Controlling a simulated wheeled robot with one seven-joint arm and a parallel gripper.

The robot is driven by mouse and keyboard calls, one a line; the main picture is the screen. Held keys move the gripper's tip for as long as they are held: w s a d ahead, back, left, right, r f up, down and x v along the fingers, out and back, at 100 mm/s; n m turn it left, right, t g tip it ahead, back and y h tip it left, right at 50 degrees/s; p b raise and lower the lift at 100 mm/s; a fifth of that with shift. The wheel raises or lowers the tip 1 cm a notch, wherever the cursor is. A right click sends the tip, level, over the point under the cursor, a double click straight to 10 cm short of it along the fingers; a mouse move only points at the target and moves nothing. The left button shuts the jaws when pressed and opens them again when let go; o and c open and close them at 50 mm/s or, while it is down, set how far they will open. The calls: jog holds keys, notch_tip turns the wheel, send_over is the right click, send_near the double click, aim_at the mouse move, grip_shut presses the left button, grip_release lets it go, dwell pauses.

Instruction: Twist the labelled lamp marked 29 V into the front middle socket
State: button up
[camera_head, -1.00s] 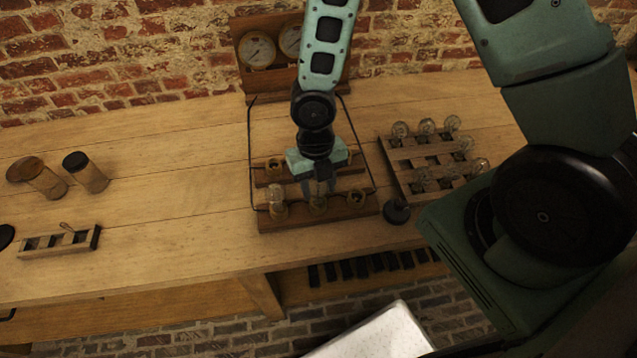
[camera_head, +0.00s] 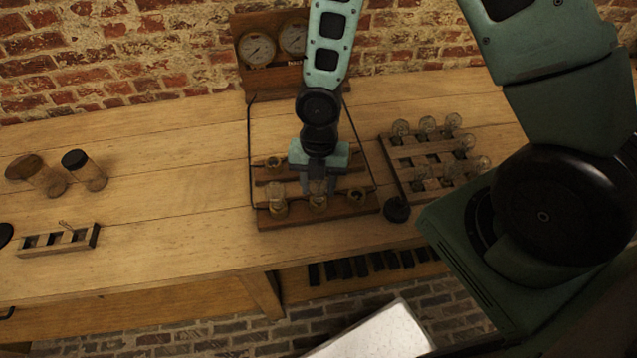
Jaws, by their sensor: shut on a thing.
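My gripper (camera_head: 318,186) points down over the front row of the wooden socket board (camera_head: 290,221) and is shut on a glass lamp (camera_head: 318,188). The lamp is upright, mostly hidden by the fingers, right at the front middle socket (camera_head: 318,203). I cannot tell how deep it sits in the socket, and its label is not readable. Another clear lamp (camera_head: 276,196) stands in the front left socket. The front right socket (camera_head: 356,196) looks empty. A back row socket (camera_head: 274,164) shows at the left; the rest of that row is partly hidden by my gripper.
A wooden rack (camera_head: 408,180) with several clear lamps stands to the right. A black round knob (camera_head: 397,210) is beside the board. Two gauges (camera_head: 257,50) stand on a panel behind.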

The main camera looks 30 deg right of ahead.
jog(key=shift+m, duration=0.4)
jog(key=m+b, duration=0.1)
jog(key=m, duration=0.4)
jog(key=shift+f+t, duration=0.15)
jog(key=shift+t, duration=0.15)
jog(key=shift+m+y, duration=0.3)
jog(key=shift+m, duration=0.4)
jog(key=m+b, duration=0.1)
jog(key=m, duration=0.2)
jog(key=shift+t, duration=0.3)
jog(key=m, duration=0.2)
jog(key=shift+w+m+b, duration=0.1)
jog(key=shift+m+b, duration=0.2)
